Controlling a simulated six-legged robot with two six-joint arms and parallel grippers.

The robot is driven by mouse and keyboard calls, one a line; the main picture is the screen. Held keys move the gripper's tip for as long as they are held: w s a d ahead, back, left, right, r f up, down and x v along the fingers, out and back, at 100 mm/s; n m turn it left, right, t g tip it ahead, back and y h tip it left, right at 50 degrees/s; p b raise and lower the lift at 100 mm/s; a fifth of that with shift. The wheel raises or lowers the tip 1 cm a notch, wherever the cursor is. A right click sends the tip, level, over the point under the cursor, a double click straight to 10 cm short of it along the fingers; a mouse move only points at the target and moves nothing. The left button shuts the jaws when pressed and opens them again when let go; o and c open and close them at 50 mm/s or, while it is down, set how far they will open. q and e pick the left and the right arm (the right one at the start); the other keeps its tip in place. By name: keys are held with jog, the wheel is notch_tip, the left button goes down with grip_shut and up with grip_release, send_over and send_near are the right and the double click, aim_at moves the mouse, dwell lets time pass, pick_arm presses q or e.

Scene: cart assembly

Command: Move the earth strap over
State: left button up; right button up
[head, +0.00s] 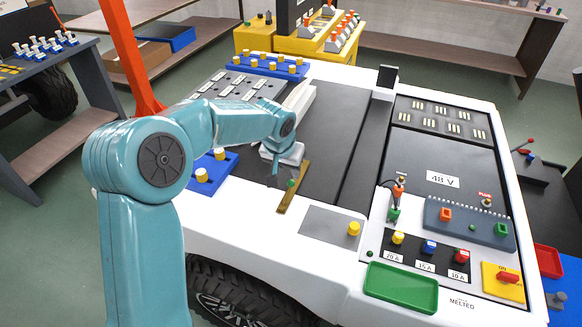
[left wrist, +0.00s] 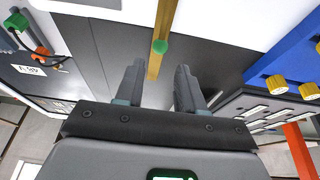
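The earth strap (head: 300,175) is a flat brass-coloured strip on the dark cart deck, near the deck's front edge. A green knob (head: 291,184) sits on it. In the left wrist view the strap (left wrist: 154,66) runs away from the gripper, and the knob (left wrist: 160,46) is just beyond the fingertips. My left gripper (head: 277,167) is just left of the strap in the head view, pointing down. In the left wrist view my left gripper (left wrist: 160,65) has its two fingers apart, with nothing held between them. My right gripper is in neither view.
A blue tray with yellow knobs (head: 211,170) lies left of the gripper. A yellow knob (head: 353,229) stands on a grey plate to the right. A 48 V panel (head: 443,180), coloured fuses and a green tray (head: 401,287) are farther right. The dark deck between is mostly clear.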

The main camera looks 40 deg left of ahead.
aim_at(290, 182)
pick_arm(q)
jog(key=b+x, duration=0.1)
jog(key=x, duration=0.2)
jog(key=b+x, duration=0.1)
jog(key=x, duration=0.1)
jog(key=shift+s+f+b, duration=0.1)
jog(key=shift+f+b, duration=0.3)
jog(key=shift+f, duration=0.35)
jog(key=c, duration=0.6)
